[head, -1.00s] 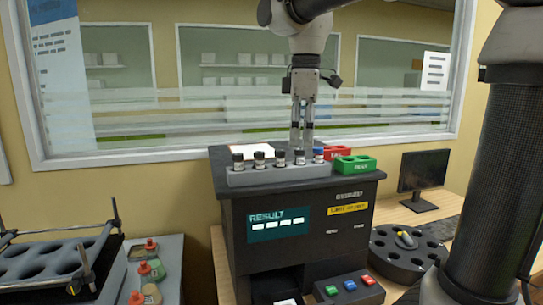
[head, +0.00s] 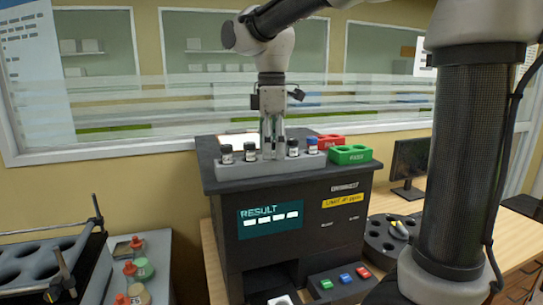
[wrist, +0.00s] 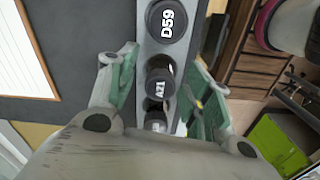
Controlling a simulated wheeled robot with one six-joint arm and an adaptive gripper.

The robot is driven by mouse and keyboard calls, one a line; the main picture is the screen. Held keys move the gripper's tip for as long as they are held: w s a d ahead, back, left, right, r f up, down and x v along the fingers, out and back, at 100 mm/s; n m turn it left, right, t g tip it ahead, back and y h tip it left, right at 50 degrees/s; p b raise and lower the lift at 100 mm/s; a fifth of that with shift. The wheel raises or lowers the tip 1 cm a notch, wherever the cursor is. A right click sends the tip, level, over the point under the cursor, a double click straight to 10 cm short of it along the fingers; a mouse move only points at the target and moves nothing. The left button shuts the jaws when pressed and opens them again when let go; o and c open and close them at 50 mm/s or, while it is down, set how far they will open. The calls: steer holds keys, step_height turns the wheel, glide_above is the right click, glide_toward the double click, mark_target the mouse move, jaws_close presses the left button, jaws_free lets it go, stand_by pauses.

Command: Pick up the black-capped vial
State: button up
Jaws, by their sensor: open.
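A grey rack (head: 262,170) on top of the dark analyzer holds a row of vials. Black-capped vials stand at its left, (head: 226,154) and (head: 249,152), and another black-capped vial (head: 293,147) stands right of my gripper. A blue-capped vial (head: 312,145) is at the right end. My gripper (head: 272,153) points down, open, over the rack's middle slot and hides what stands there. In the wrist view, a black cap marked A21 (wrist: 159,86) lies between the open fingers, with a gap on each side. A cap marked D59 (wrist: 168,22) is beside it.
Red (head: 330,141) and green (head: 351,154) holders stand right of the rack. The dark analyzer (head: 330,205) has a RESULT screen and coloured buttons. A round dark carousel (head: 392,238) and monitor are at right. A window is behind; red-capped bottles are at lower left.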

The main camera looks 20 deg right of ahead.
steer(key=shift+c, duration=0.4)
steer(key=c, duration=1)
